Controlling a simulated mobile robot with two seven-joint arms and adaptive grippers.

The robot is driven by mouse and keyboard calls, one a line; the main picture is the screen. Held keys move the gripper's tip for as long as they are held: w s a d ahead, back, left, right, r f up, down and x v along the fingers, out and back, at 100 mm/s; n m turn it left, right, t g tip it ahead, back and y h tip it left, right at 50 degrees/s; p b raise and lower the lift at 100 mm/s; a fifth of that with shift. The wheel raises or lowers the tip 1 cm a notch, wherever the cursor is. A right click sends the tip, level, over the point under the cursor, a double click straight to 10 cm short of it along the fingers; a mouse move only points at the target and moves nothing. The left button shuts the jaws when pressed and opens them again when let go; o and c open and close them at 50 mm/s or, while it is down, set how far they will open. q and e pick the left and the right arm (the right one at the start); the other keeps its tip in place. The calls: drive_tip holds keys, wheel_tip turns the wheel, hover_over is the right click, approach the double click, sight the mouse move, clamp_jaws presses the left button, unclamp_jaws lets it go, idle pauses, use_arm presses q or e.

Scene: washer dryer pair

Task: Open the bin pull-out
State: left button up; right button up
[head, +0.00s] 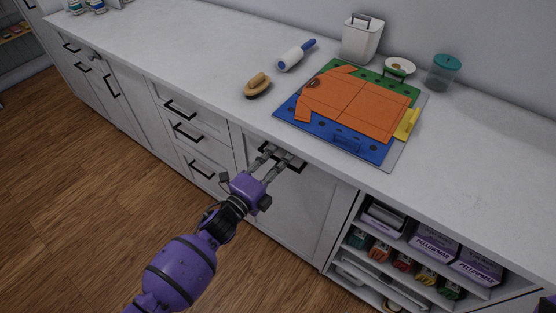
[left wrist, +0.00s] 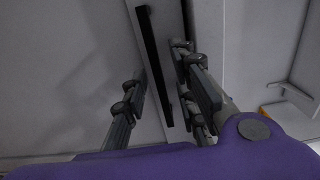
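The bin pull-out front (head: 300,208) is a white panel under the counter, left of the open shelves, and looks flush with the cabinets. Its black bar handle (head: 296,164) is near the top edge. My left gripper (head: 276,155) is at this handle, with its fingers reaching to either side of the bar. In the left wrist view the black handle (left wrist: 153,62) runs between the two parted fingers of the left gripper (left wrist: 159,70). A gap shows on at least one side, and contact is not clear.
White drawers (head: 187,133) with black handles are left of the panel. Open shelves (head: 420,250) with boxes are to its right. A folding board (head: 290,130) with an orange shirt (head: 355,103) lies on the counter above. The wooden floor (head: 110,205) in front looks clear.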

use_arm(q)
drive_tip(key=shift+w+d, duration=0.1)
drive_tip(key=shift+w, duration=0.15)
clamp_jaws()
use_arm(e)
drive_tip(key=shift+w+a+r, duration=0.15)
drive_tip(key=shift+w+r, duration=0.1)
drive_tip(key=shift+w, duration=0.15)
drive_tip(key=shift+s+f, duration=0.15)
drive_tip(key=shift+s, duration=0.05)
